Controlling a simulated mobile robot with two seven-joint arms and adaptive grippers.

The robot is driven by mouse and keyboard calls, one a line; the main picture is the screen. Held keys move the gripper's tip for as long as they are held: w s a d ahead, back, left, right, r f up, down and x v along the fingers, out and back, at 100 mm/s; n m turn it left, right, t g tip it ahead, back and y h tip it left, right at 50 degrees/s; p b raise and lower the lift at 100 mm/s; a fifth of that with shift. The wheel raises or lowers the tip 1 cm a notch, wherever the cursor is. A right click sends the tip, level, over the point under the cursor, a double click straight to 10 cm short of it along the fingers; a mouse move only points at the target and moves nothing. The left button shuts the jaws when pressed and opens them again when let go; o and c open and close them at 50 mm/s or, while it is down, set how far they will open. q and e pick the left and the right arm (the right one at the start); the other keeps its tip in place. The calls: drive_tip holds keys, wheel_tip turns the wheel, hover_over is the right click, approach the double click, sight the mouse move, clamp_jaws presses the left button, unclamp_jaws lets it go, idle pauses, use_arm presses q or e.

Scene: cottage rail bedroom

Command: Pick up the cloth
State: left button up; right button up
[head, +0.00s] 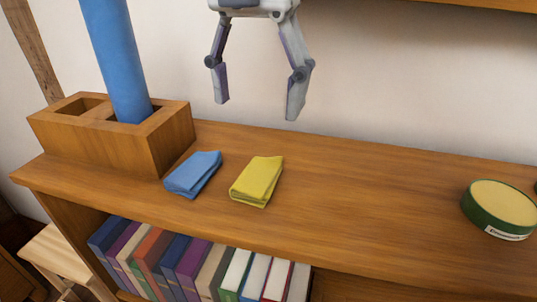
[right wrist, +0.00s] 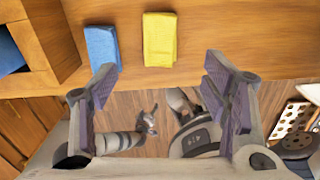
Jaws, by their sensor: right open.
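Two folded cloths lie on the wooden shelf top. The blue cloth (head: 193,174) is on the left, next to the wooden box, and the yellow cloth (head: 257,181) is just right of it, a small gap apart. In the right wrist view the blue cloth (right wrist: 102,47) and the yellow cloth (right wrist: 160,40) lie beyond the fingers, near the shelf edge. My right gripper (head: 258,100) is open and empty, above the shelf top and apart from both cloths; its fingers also show in the right wrist view (right wrist: 168,85).
A wooden box (head: 165,148) with compartments stands at the left end, a tall blue cylinder (head: 116,60) in it. A round green tin (head: 497,209) with a yellowish top sits at the right. Several books (head: 190,265) fill the shelf below. The shelf top (head: 370,195) between cloths and tin is clear.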

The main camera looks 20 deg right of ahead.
sight(259, 168)
wheel_tip(259, 168, down, 12)
drive_tip(key=shift+s+r+b, duration=0.1)
drive_tip(key=shift+r+b, duration=0.1)
drive_tip(key=shift+b, duration=0.65)
use_arm(q)
drive_tip(key=s+f, duration=0.1)
drive_tip(key=s+f+g, duration=0.1)
drive_tip(key=shift+s+a+f, duration=0.1)
drive_tip(key=shift+s+a, duration=0.05)
drive_tip(key=shift+s, duration=0.2)
use_arm(e)
drive_tip(key=shift+r, duration=0.1)
drive_tip(key=c, duration=1.1)
